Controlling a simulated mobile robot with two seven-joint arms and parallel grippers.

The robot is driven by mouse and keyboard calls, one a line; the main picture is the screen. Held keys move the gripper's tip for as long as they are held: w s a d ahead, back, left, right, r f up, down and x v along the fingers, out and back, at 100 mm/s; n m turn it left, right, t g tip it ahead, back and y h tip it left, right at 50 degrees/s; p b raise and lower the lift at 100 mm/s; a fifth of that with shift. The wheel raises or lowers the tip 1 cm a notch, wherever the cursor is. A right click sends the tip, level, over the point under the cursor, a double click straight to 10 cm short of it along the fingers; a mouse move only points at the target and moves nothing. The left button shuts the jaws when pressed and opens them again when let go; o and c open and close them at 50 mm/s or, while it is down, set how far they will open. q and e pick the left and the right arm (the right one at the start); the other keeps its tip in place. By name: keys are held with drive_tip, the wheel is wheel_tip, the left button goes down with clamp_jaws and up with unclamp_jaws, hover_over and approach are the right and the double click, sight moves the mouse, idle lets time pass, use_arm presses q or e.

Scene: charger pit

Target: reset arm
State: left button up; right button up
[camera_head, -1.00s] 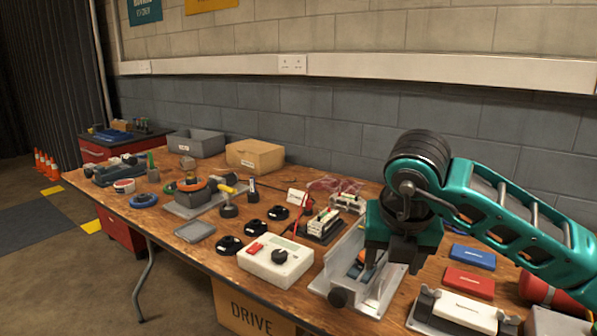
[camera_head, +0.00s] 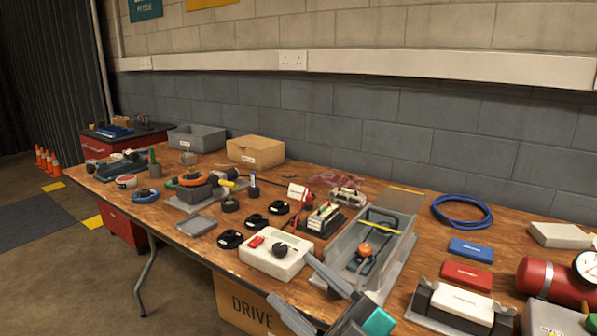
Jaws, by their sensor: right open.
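My right gripper (camera_head: 290,278) shows at the bottom centre of the head view, at the table's front edge. Its two long grey fingers are spread apart and nothing is between them. A bit of its teal housing (camera_head: 379,322) shows at the lower edge; the rest of the arm is out of the frame. The fingers point up and left, in front of the white box with a dial (camera_head: 270,262). The grey metal trough (camera_head: 398,246) stands behind and right of the gripper. It holds an orange-topped dark part (camera_head: 365,250). My left gripper is not in view.
The wooden table (camera_head: 330,255) is crowded. Black round parts (camera_head: 256,221) and a grey tray (camera_head: 197,225) lie left. Blue and red blocks (camera_head: 466,276), a white block in a holder (camera_head: 460,303), a blue cable coil (camera_head: 462,212) and a red cylinder (camera_head: 548,283) lie right.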

drive_tip(key=d+f+m+t+h, duration=0.2)
drive_tip(key=d+f+m+h, duration=0.3)
drive_tip(key=f+m+h, duration=0.25)
drive_tip(key=d+f+m+t+h, duration=0.2)
drive_tip(key=d+f+m+h, duration=0.35)
drive_tip(key=f+m, duration=0.2)
drive_tip(key=s+d+f+m+g+h, duration=0.1)
drive_tip(key=s+d+f+g+h, duration=0.2)
drive_tip(key=f, duration=0.4)
drive_tip(key=s+f+m+g+h, duration=0.1)
drive_tip(key=s+f+g, duration=0.1)
drive_tip(key=s+f, duration=0.35)
use_arm(q)
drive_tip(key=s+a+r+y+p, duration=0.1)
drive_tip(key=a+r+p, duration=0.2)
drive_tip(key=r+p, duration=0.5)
drive_tip(key=p, duration=0.4)
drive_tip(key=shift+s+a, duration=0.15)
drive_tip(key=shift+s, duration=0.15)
use_arm(e)
drive_tip(key=s+d+r+g, duration=0.1)
drive_tip(key=d+r, duration=0.2)
drive_tip(key=r, duration=0.3)
drive_tip(key=shift+s+d+r+m+h, duration=0.2)
drive_tip(key=shift+s+m+h, duration=0.2)
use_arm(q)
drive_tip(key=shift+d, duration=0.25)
